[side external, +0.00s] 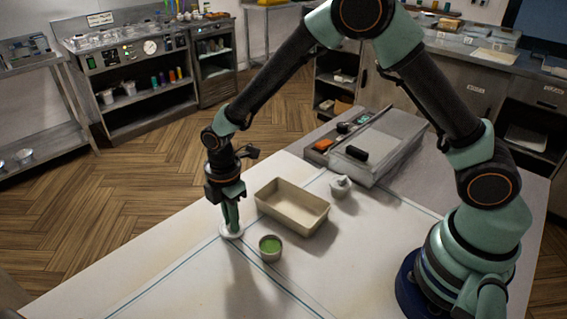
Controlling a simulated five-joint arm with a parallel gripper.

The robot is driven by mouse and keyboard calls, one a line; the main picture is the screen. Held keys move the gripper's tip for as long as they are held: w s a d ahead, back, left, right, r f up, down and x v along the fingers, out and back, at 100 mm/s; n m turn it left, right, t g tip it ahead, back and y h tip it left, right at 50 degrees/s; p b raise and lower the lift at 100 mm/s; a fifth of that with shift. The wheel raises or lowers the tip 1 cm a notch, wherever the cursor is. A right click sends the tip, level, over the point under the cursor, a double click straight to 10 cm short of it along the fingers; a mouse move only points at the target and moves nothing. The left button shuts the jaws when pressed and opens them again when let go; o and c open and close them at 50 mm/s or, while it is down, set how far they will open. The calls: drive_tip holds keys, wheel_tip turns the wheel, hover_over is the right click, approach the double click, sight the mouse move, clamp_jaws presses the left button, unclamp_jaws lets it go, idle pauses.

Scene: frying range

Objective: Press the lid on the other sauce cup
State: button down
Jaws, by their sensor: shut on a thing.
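My gripper (231,222) points straight down at the left of the work surface, its green fingers close together. It is shut on a white round lid (233,235), which is at or just above the table; I cannot tell whether it touches. A small grey sauce cup (270,251) with green sauce stands open, upright and uncovered, just right of the lid and apart from it. Another small whitish cup (341,190) stands behind the beige bin, with what looks like a white knobbed lid on top. The part of the lid between my fingers is hidden.
A beige rectangular bin (292,207) stands just behind the open cup, close to my gripper's right. A grey tray with dark items (380,150) lies farther back. The white table (180,275) is clear at the front and left.

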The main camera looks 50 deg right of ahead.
drive_tip(key=shift+r, duration=2.25)
drive_tip(key=shift+s+r, duration=0.1)
drive_tip(key=shift+s, duration=0.05)
drive_tip(key=s+d+r, duration=0.1)
drive_tip(key=s+r, duration=0.4)
drive_tip(key=s, duration=0.4)
drive_tip(key=shift+s+d+f, duration=0.1)
drive_tip(key=shift+s+f, duration=0.2)
drive_tip(key=shift+f, duration=0.65)
drive_tip(key=shift+s+d+f, duration=0.1)
drive_tip(key=shift+s+f, duration=0.15)
drive_tip(key=shift+f, duration=0.75)
drive_tip(key=shift+s+d+f, duration=0.1)
drive_tip(key=shift+s+f, duration=0.2)
drive_tip(key=shift+f, duration=0.65)
drive_tip(key=shift+f, duration=0.15)
